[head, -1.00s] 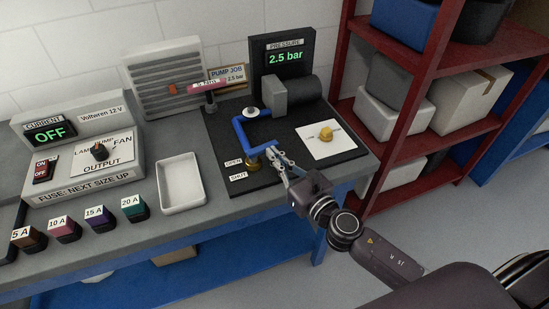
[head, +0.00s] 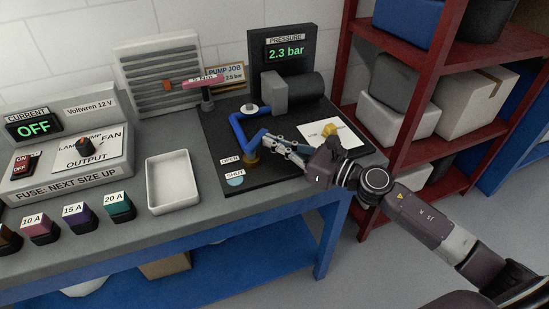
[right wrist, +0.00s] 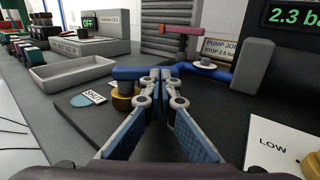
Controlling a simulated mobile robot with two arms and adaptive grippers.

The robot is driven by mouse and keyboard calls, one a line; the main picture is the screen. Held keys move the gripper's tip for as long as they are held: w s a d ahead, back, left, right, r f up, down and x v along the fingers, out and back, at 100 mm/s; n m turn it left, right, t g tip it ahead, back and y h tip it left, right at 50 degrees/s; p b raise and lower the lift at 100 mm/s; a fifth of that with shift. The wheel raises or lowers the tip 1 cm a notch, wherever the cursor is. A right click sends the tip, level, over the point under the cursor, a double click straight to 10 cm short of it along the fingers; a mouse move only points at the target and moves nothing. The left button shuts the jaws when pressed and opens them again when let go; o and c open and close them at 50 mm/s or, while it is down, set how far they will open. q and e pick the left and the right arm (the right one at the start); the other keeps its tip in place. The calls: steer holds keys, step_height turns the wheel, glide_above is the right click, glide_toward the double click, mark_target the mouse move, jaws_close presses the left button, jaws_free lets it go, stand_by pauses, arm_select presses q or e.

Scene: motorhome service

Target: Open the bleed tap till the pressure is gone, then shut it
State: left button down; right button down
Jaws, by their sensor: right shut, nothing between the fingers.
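The bleed tap shows in the head view as a brass body (head: 251,158) with a blue lever (head: 257,139) on top, at the end of the blue pipe (head: 237,127). In the right wrist view the brass body (right wrist: 122,101) and blue lever (right wrist: 130,73) lie just beyond the fingers. OPEN (head: 230,160) and SHUT (head: 235,174) labels lie beside it. The pressure display (head: 287,53) reads 2.3 bar. My right gripper (head: 270,145) is shut and empty, its tips at the lever; contact is hard to tell. My left gripper is not in view.
A pale blue patch (head: 235,182) lies by the SHUT label. A yellow knob (head: 329,129) on a white card, the grey pump (head: 275,93) and a red-handled tool (head: 203,83) are close by. An empty white tray (head: 172,183) stands left.

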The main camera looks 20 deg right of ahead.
steer(key=shift+w, duration=0.25)
stand_by(0.4)
steer(key=v, duration=1.2)
